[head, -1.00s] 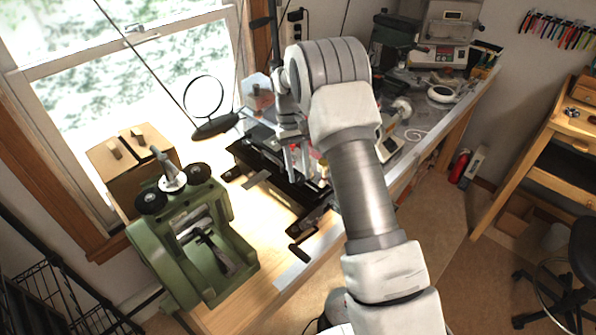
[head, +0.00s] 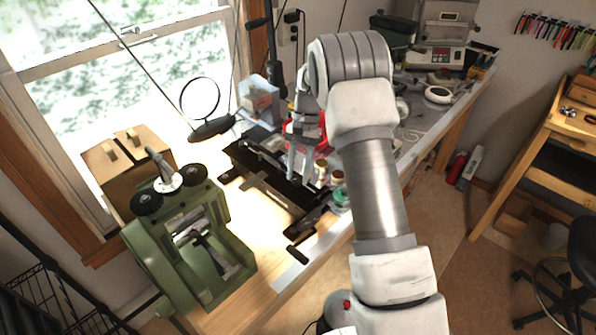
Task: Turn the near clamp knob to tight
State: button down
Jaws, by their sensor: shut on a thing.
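My gripper (head: 302,180) is in the head view, pointing down over the black clamp fixture (head: 265,188) on the bench. Its grey fingers are close together and shut on a small part at the fixture's right side. The near clamp knob itself is mostly hidden by the fingers, so its turn angle cannot be read. The fixture has dark rails and a black lever end (head: 298,254) towards the front edge.
A green rolling mill (head: 190,245) with black top knobs stands front left. Small jars (head: 340,198) stand just right of my gripper. A round magnifier (head: 200,98) and a clear box (head: 260,105) are behind. Pale bench top (head: 255,255) is bare in front.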

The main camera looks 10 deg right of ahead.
dwell(0.5)
jog(key=c, duration=0.5)
grip_release()
jog(key=v, duration=1.7)
jog(key=shift+d+r, duration=0.1)
jog(key=shift+r, duration=0.15)
jog(key=shift+r, duration=0.1)
jog(key=s+a+r+n+t+h, duration=0.1)
jog(key=s+r+t, duration=0.1)
jog(key=s+r, duration=0.5)
jog(key=s+a+r+n+t, duration=0.25)
jog(key=s+r, duration=0.25)
jog(key=s, duration=0.3)
jog(key=s+f+n+t, duration=0.1)
jog(key=s+f, duration=0.1)
jog(key=s, duration=0.4)
jog(key=s+f+n+t+h, duration=0.1)
jog(key=s+f+t, duration=0.1)
jog(key=s, duration=0.5)
jog(key=s+f+n+t, duration=0.1)
jog(key=s+f+t, duration=0.1)
jog(key=s, duration=0.4)
jog(key=shift+s+a+f, duration=0.25)
jog(key=shift+s+f, duration=0.05)
jog(key=shift+f, duration=0.05)
